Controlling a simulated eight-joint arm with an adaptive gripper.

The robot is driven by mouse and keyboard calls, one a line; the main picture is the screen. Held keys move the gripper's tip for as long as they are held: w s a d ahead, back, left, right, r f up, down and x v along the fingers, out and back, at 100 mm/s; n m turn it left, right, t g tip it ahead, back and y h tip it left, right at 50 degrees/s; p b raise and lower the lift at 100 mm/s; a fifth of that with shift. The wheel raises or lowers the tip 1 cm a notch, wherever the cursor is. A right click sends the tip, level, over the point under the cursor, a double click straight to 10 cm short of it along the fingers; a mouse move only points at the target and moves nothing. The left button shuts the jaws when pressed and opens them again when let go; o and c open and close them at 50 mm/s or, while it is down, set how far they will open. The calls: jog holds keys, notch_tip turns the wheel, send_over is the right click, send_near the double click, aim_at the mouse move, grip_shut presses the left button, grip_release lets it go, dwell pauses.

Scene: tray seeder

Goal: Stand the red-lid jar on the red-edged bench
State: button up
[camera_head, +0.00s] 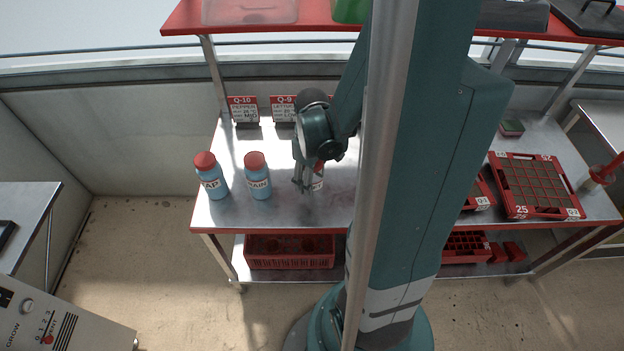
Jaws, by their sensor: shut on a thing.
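My gripper (308,186) points down over the left half of the red-edged bench (285,212). It is shut on a small jar (318,184) with a pale label. A bit of red, which looks like its lid, shows just above, between the fingers. The gripper hides most of the jar. The jar is at or just above the bench's metal top; I cannot tell whether its base touches.
Two blue bottles with red caps, one marked TAP (211,181) and one RAIN (257,181), stand left of my gripper. Sign cards (244,108) stand behind. A red seed tray (537,183) lies at right. A red crate (290,262) sits on the lower shelf. My arm hides the bench's middle.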

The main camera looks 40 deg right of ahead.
jog(key=o, duration=0.9)
jog(key=shift+r, duration=0.1)
jog(key=shift+r+p, duration=1.75)
jog(key=shift+r, duration=4.25)
jog(key=a+r+t, duration=0.2)
jog(key=a+r, duration=0.3)
jog(key=a, duration=0.2)
jog(key=w+a+r+m+t, duration=0.1)
jog(key=a+r+t, duration=0.1)
jog(key=a+r, duration=0.3)
jog(key=w+a+r+m+t, duration=0.1)
jog(key=a+r+t, duration=0.2)
jog(key=a+r, duration=0.3)
jog(key=shift+a+r, duration=0.1)
jog(key=shift+a, duration=2.55)
